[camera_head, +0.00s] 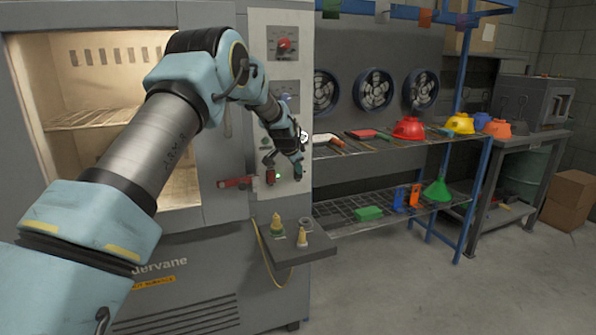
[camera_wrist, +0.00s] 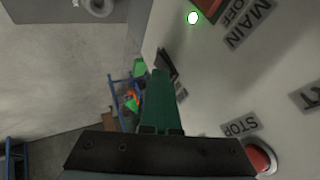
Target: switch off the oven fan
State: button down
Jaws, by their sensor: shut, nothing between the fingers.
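The oven (camera_head: 215,60) stands at the left with its lit chamber showing. Its pale control panel (camera_head: 262,30) faces me. My gripper (camera_head: 298,174) is at the panel's lower part, its fingers together and empty. In the wrist view the green fingers of my gripper (camera_wrist: 160,73) point at the panel's edge, close to a small black switch (camera_wrist: 168,62). I cannot tell whether they touch it. A label by the switch is partly hidden by the fingers, so I cannot tell whether this is the fan's switch.
A MAIN OFF label (camera_wrist: 248,22), a lit green lamp (camera_wrist: 193,18) and a STOP label (camera_wrist: 240,127) by a red button (camera_wrist: 262,158) are on the panel. A red handle (camera_head: 235,182) juts out. A small shelf (camera_head: 290,250) is below. A rack (camera_head: 385,150) stands right.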

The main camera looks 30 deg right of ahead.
jog(key=shift+w+r, duration=0.1)
jog(key=shift+r, duration=0.05)
jog(key=shift+r+p, duration=0.35)
jog(key=shift+r, duration=0.3)
